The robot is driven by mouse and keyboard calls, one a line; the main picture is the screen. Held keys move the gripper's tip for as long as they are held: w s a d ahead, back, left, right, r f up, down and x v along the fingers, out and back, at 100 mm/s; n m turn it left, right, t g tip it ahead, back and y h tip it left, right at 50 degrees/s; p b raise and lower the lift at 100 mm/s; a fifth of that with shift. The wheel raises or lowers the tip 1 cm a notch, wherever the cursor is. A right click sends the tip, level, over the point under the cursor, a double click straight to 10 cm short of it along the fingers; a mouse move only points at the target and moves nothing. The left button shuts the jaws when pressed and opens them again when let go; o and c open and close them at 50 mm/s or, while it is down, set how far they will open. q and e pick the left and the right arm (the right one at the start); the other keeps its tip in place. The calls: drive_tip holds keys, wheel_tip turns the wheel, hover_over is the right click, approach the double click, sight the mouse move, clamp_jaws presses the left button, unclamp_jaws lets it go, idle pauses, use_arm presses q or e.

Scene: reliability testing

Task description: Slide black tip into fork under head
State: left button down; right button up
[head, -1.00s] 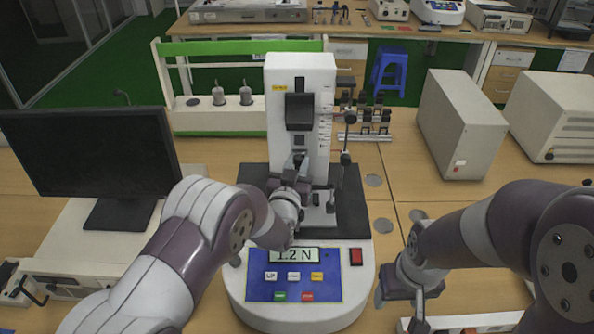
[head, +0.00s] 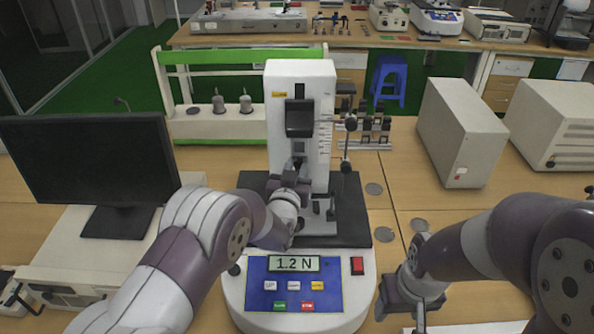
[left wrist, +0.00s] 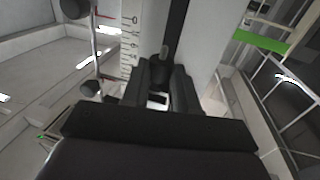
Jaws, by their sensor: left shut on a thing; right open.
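The test stand is a white column (head: 312,85) on a dark plate, with a black head (head: 299,118) on its front. My left gripper (head: 297,166) is right under the head, in front of the column. In the left wrist view my left gripper (left wrist: 160,85) is shut on a small black tip (left wrist: 162,70) with a grey pin at its end. The fork under the head is too small and covered to make out, so I cannot tell whether the tip touches it. My right gripper (head: 418,315) is open and empty, low at the right front.
The stand's front panel (head: 293,279) reads 1.2 N. A thin rod with black knobs (head: 346,145) stands right of the column. A rack of dark fixtures (head: 370,130) is behind it. A monitor (head: 88,165) is at left, and white box instruments (head: 462,132) are at right.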

use_arm(q)
drive_tip(key=c, duration=0.8)
unclamp_jaws()
drive_tip(key=shift+s, duration=0.15)
